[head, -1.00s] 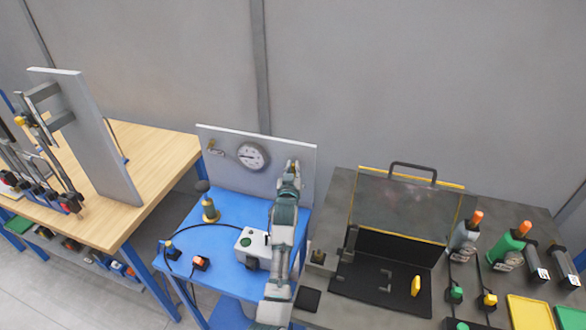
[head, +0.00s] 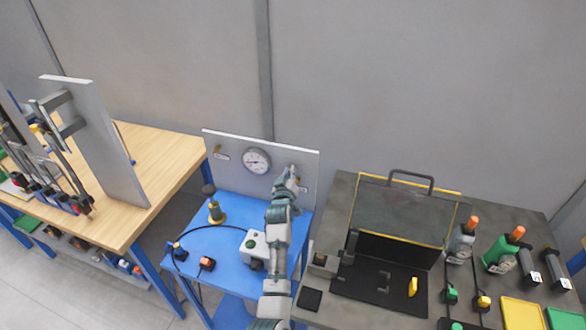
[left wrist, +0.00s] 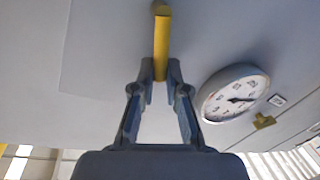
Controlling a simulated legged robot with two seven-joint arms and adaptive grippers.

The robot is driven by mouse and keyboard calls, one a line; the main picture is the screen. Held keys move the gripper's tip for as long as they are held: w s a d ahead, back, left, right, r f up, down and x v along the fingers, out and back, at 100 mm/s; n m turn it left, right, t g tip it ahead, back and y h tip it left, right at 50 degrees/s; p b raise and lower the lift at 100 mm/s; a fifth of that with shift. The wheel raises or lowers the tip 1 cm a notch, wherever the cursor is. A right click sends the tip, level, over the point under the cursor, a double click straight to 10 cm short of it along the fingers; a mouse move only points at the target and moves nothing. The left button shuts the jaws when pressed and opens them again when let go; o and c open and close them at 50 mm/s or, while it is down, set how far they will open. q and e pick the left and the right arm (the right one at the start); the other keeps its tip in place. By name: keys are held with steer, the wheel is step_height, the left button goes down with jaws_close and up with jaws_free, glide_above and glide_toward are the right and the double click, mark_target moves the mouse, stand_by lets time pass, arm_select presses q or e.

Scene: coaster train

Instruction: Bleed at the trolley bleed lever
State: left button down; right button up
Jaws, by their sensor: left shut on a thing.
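The trolley bleed lever (left wrist: 161,45) is a yellow bar on the upright grey panel (head: 225,138) of the blue trolley (head: 228,277). In the left wrist view it runs straight down from its pivot at the top edge, and its free end lies between my fingertips. My left gripper (left wrist: 160,76) is shut on that end; in the head view the gripper (head: 290,178) is at the panel, right of the round gauge (head: 257,161), and hides most of the lever. The gauge dial also shows in the left wrist view (left wrist: 235,94). My right gripper is not in view.
A brass fitting (head: 217,151) is on the panel left of the gauge. A white box with a green button (head: 253,245) and a brass-coloured part (head: 216,213) stand on the trolley. A wooden bench (head: 160,160) is left; a dark bench with an open case (head: 400,215) is right.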

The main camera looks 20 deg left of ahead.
arm_select(q)
steer(key=a+f+n+g+h+p, duration=0.1)
steer(key=f+n+p, duration=0.4)
steer(key=n, duration=0.5)
steer(key=shift+a+f+n+h+p, duration=0.15)
steer(key=shift+a+n+h+p, duration=0.15)
steer(key=shift+a+h+p, duration=0.5)
steer(key=shift+a+f, duration=0.1)
steer(key=shift+a, duration=0.15)
steer(key=c, duration=1.4)
jaws_free()
steer(key=shift+o, duration=1.1)
steer(key=shift+w, duration=0.15)
steer(key=s+r, duration=0.2)
steer(key=s, duration=0.9)
steer(key=shift+s+a+r, duration=0.15)
steer(key=shift+s+r, duration=0.05)
steer(key=shift+s, duration=0.15)
